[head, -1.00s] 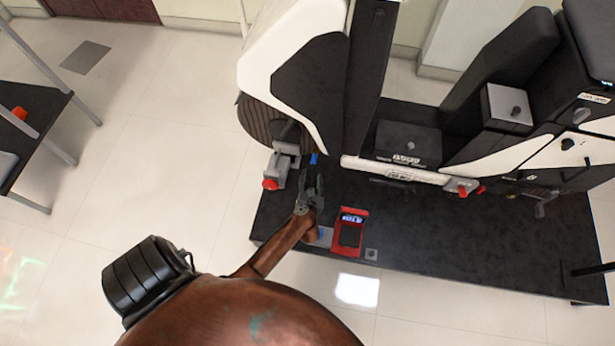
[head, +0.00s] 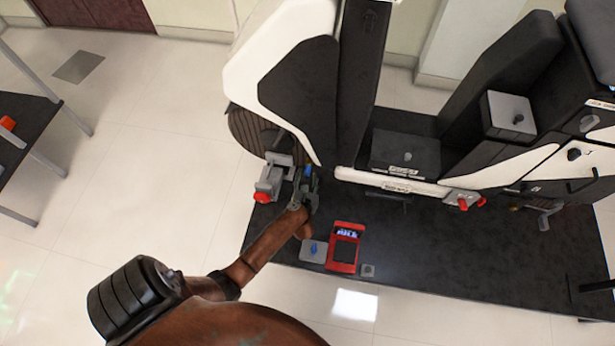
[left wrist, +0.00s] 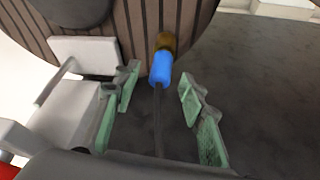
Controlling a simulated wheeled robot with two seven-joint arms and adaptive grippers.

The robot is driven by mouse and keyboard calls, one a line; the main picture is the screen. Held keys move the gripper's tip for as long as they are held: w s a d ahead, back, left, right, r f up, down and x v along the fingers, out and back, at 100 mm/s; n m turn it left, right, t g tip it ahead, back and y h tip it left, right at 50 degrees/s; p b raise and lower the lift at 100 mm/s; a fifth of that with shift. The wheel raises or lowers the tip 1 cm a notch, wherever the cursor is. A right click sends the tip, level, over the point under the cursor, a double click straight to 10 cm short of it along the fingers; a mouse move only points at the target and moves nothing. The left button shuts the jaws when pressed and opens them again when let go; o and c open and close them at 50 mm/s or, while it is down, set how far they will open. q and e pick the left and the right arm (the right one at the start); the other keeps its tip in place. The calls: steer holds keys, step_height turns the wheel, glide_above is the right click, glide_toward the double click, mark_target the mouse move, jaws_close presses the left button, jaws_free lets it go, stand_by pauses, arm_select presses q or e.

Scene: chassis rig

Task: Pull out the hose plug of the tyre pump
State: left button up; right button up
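A blue hose plug (head: 308,170) sits by the wheel at the near edge of the chassis. In the left wrist view the blue plug (left wrist: 161,68) is on a brass-coloured stem (left wrist: 165,42) at the tyre, and a dark hose (left wrist: 158,120) runs from it back between my fingers. My left gripper (head: 306,188) is open, and its green-lined fingers (left wrist: 160,78) stand either side of the plug's near end, apart from it. The red tyre pump (head: 346,247) with a lit screen lies on the dark platform. My right gripper is out of view.
A grey clamp (head: 272,178) with a red knob stands close left of my left gripper. The ribbed tyre (head: 250,130) and white-and-black chassis panel (head: 280,70) are just beyond. A grey plate (head: 314,251) with a blue part lies beside the pump.

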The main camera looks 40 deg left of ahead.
arm_select(q)
steer(key=shift+c, duration=0.3)
jaws_close()
steer(key=s+d, duration=0.1)
steer(key=s, duration=0.2)
steer(key=s+d+p, duration=0.1)
steer(key=shift+s+d+f, duration=0.15)
steer(key=shift+d+f, duration=0.15)
stand_by(0.9)
steer(key=shift+s, duration=0.1)
steer(key=shift+s+d+f, duration=0.2)
steer(key=shift+s+d, duration=0.45)
steer(key=shift+s, duration=0.35)
steer(key=shift+s+d+f, duration=0.15)
steer(key=shift+s+d, duration=0.5)
steer(key=shift+s, duration=0.35)
